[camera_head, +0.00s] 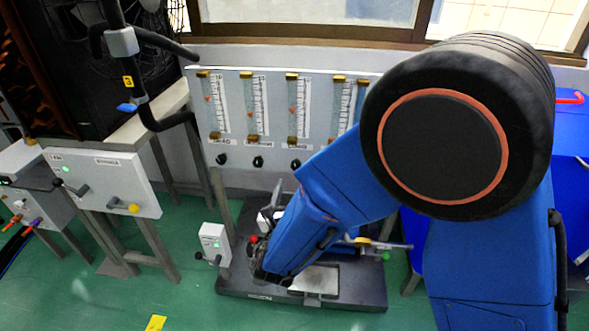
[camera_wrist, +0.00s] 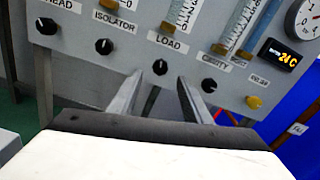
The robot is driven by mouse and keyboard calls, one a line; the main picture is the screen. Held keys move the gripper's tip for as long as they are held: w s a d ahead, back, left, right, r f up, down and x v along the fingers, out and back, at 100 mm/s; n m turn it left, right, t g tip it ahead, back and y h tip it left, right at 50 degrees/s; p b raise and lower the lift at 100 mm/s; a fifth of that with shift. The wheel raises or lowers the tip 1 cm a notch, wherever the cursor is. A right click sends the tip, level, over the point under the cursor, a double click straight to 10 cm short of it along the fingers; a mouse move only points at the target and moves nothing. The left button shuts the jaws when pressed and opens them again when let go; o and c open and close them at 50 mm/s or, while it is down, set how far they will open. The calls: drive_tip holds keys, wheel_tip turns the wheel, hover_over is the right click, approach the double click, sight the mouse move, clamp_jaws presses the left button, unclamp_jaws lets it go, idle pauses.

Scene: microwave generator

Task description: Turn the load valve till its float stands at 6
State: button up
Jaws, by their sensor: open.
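The load valve (camera_wrist: 160,67) is a small black knob under the LOAD label (camera_wrist: 167,41) on the grey panel. It also shows in the head view (camera_head: 295,163), near my arm. The load flow tube (camera_head: 297,105) stands above it with a scale beside it. A small reddish float (camera_head: 292,110) seems to show in that tube, but its reading is too small to tell. In the wrist view only the tube's lower end shows. My gripper (camera_wrist: 163,76) is open, its two fingers pointing at the load knob, which appears between their tips. Contact cannot be told.
The isolator knob (camera_wrist: 103,46) is to the left and the cavity knob (camera_wrist: 209,86) to the right. A yellow knob (camera_wrist: 254,102) and a display reading 24 C (camera_wrist: 280,54) are further right. A dark base (camera_head: 340,292) stands on the floor below the panel.

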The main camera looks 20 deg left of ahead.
sight(295, 167)
drive_tip(key=x, duration=0.8)
drive_tip(key=shift+w, duration=0.4)
drive_tip(key=c, duration=1.1)
